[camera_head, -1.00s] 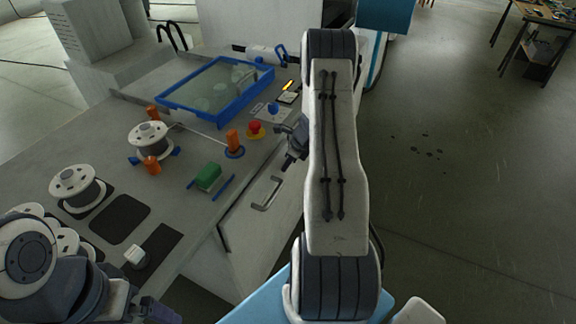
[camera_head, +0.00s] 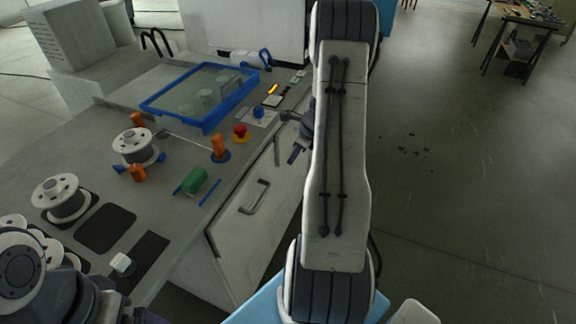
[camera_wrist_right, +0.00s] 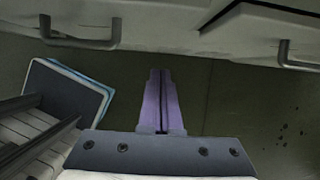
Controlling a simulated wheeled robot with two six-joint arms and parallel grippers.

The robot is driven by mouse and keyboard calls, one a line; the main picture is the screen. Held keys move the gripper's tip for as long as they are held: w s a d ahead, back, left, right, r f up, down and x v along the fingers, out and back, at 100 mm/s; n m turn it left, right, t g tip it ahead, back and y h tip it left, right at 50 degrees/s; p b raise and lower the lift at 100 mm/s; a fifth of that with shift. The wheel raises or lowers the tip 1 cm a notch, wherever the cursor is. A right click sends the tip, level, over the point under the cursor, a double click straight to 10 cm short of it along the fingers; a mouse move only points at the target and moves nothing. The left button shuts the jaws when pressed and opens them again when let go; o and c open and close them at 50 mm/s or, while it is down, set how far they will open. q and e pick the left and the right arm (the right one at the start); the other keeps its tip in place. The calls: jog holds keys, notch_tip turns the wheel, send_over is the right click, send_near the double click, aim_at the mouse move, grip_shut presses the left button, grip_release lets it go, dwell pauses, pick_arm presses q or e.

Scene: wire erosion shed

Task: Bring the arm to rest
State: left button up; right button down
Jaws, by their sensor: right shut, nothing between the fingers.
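My right arm (camera_head: 338,150) stretches forward up the middle of the head view. Its gripper (camera_head: 294,155) shows partly from behind the arm, in front of the bench's cabinet front and apart from it. In the right wrist view the two purple fingers (camera_wrist_right: 161,80) lie together, shut and empty, above bare dark floor. My left arm (camera_head: 50,290) fills the lower left corner of the head view. Its gripper is mostly cut off by the bottom edge, so its jaws cannot be made out.
The grey bench (camera_head: 75,140) holds a blue-framed tank (camera_head: 200,97), wire spools (camera_head: 135,146), a green block (camera_head: 194,181), a red button (camera_head: 240,131) and a white cube (camera_head: 121,262). A cabinet handle (camera_head: 255,196) juts out. Open floor (camera_head: 450,220) lies to the right.

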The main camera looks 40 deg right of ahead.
jog(key=shift+v, duration=0.8)
